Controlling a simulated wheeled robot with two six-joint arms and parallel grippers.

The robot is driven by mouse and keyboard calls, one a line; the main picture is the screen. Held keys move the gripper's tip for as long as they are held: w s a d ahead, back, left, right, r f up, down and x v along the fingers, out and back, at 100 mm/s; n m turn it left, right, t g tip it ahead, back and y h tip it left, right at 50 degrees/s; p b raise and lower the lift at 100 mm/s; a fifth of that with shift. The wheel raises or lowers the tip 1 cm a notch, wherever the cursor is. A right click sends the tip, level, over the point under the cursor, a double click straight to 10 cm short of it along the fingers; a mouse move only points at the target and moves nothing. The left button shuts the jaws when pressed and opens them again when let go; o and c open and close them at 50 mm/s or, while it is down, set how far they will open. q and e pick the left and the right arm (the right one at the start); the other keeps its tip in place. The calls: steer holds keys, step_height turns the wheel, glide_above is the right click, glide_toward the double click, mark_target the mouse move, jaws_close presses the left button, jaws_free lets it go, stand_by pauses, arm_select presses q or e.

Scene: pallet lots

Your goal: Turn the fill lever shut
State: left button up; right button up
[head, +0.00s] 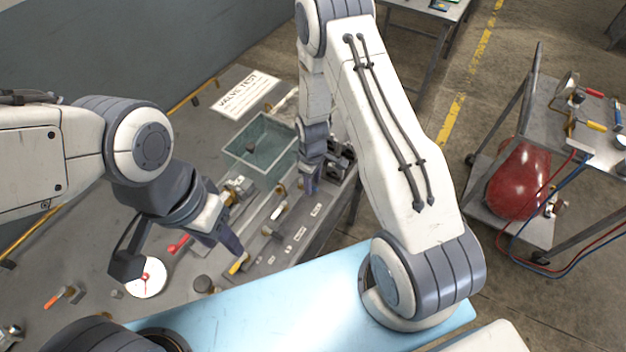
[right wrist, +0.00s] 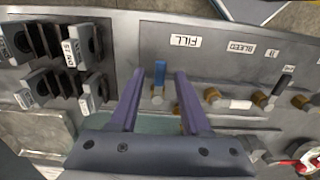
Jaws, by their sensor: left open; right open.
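The fill lever is a blue handle (right wrist: 158,80) by the FILL label (right wrist: 185,41) in the right wrist view. It points up the picture, towards the label side. My right gripper (right wrist: 160,74) is open, with one finger on each side of the lever and a visible gap to both. In the head view my right gripper (head: 311,184) is over the bench's right edge and I cannot make out the fill lever there. My left gripper (head: 238,252) is open and low over the bench, close to a yellow-handled part (head: 238,265).
A white lever (right wrist: 240,104) with brass fittings lies right of the fill lever, by the BLEED label (right wrist: 240,47). Black clamps (right wrist: 40,85) stand to the left. A water tank (head: 235,150), a gauge (head: 146,277) and a red handle (head: 180,244) are on the bench.

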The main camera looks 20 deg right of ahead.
jaws_close()
steer(key=shift+a+m, duration=0.1)
steer(key=shift+m, duration=0.3)
steer(key=m, duration=0.1)
steer(key=a+m+b, duration=0.1)
steer(key=m+b, duration=0.1)
steer(key=shift+s+a+f+m, duration=0.1)
steer(key=shift+s+a+m, duration=0.05)
steer(key=shift+s+m, duration=0.2)
steer(key=m, duration=0.1)
steer(key=a+m+b, duration=0.1)
steer(key=m, duration=0.2)
steer(key=shift+a+m+b, duration=0.25)
steer(key=shift+b, duration=0.15)
steer(key=m, duration=0.1)
steer(key=a+m+b, duration=0.1)
steer(key=m, duration=0.3)
steer(key=shift+w+a+b, duration=0.3)
steer(key=shift+w+a, duration=0.1)
steer(key=shift+w+a+m+b, duration=0.2)
steer(key=shift+w+a+m, duration=0.05)
steer(key=shift+m, duration=0.75)
steer(key=shift+w+a+m+b, duration=0.2)
steer(key=shift+w+m, duration=0.05)
steer(key=shift+m, duration=0.75)
steer(key=shift+r, duration=0.2)
